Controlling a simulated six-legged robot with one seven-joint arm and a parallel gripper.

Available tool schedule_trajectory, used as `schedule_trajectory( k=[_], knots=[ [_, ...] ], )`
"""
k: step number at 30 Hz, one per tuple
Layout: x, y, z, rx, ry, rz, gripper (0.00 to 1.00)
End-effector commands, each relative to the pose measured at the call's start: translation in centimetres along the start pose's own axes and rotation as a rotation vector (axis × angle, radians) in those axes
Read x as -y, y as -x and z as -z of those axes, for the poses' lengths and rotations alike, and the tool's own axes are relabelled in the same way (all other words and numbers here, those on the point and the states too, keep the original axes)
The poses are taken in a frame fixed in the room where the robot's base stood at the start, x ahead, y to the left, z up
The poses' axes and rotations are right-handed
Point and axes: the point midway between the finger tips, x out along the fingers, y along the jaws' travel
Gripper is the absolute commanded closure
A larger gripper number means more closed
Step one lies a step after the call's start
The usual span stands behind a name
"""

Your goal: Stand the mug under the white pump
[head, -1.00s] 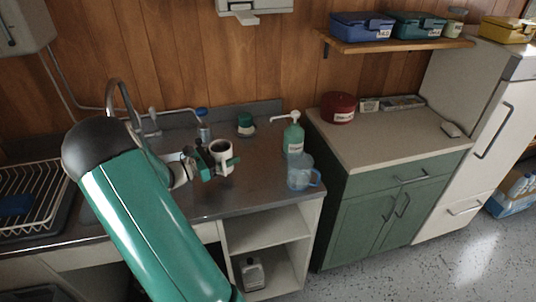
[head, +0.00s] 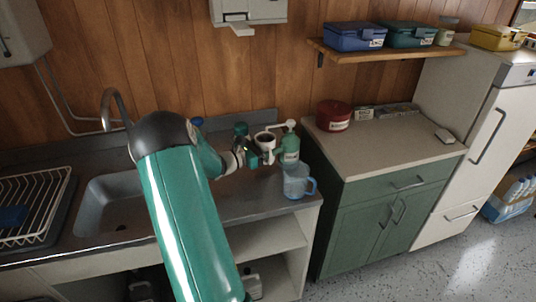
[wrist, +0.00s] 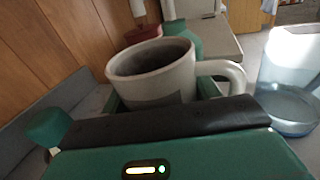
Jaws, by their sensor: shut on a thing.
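The white mug (head: 265,137) is upright, dark inside. In the wrist view the mug (wrist: 150,80) fills the middle, its handle to the right. My gripper (head: 262,156) is shut on the mug. The white pump (head: 288,124) tops a green bottle (head: 290,148), its spout pointing left. The mug is just left of the bottle, near the spout's end. In the wrist view the bottle (wrist: 187,38) is partly hidden behind the mug. I cannot tell whether the mug touches the counter or is exactly below the spout.
A clear blue jug (head: 297,182) stands in front of the bottle; it shows at right in the wrist view (wrist: 290,75). A green-capped item (head: 241,129) is behind my gripper. The sink (head: 112,205) is at left. A white dispenser (head: 248,12) hangs on the wall.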

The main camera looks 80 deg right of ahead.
Motion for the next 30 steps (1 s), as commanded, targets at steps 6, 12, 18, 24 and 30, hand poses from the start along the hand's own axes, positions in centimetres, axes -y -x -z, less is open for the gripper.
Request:
schedule_trajectory(
  k=[6, 12, 18, 24, 30],
  knots=[
    [0.1, 0.0, 3.4, 0.0, 0.002, 0.002, 0.7],
    [0.1, 0.1, 3.4, 0.002, -0.001, 0.001, 0.7],
    [0.1, 0.1, 3.8, 0.001, 0.0, 0.001, 0.37],
    [0.1, 0.1, 3.8, 0.001, 0.0, 0.001, 0.17],
    [0.1, 0.1, 3.7, 0.001, 0.0, 0.001, 0.17]
  ],
)
